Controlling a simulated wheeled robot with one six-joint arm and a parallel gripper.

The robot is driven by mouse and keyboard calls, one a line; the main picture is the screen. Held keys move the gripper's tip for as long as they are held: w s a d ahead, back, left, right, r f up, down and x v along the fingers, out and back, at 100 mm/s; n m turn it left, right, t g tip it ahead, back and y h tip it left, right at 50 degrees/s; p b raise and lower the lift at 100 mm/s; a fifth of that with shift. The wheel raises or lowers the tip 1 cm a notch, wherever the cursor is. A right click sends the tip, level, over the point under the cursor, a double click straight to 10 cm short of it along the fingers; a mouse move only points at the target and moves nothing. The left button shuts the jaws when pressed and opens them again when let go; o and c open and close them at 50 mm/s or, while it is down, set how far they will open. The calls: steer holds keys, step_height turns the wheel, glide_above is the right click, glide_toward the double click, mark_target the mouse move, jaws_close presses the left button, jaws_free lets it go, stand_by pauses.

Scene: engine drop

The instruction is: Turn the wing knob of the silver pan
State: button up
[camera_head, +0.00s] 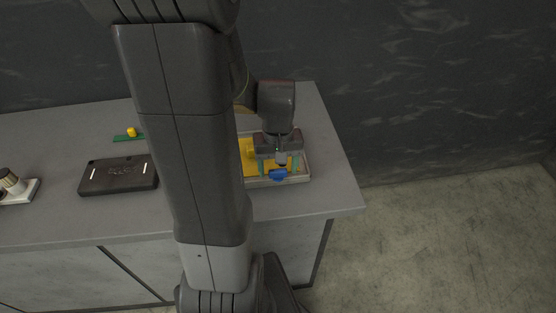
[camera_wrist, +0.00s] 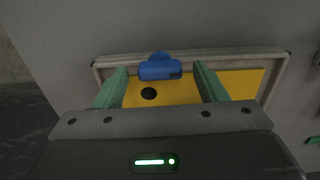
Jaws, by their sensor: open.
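The silver pan (camera_head: 304,179) is a shallow rectangular tray with a yellow inside, near the right end of the counter. Its rim also shows in the wrist view (camera_wrist: 225,54). The blue wing knob (camera_head: 278,175) is at the pan's near side in the head view. In the wrist view the knob (camera_wrist: 160,70) is a blue bar with a rounded lobe, close to the rim. My gripper (camera_head: 279,166) points down over the pan, open, its green fingers on either side of the knob. In the wrist view a gap shows between each finger and the knob.
A dark flat case (camera_head: 118,176) lies left of my arm on the grey counter (camera_head: 80,222). Behind it is a green strip (camera_head: 122,139) with a yellow piece (camera_head: 132,132). My arm hides the counter's middle.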

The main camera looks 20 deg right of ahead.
mark_target(278, 170)
step_height(278, 170, up, 14)
stand_by(0.5)
steer(key=shift+f, duration=0.1)
steer(key=shift+f, duration=0.1)
step_height(278, 170, down, 14)
steer(key=shift+r, duration=0.15)
stand_by(0.5)
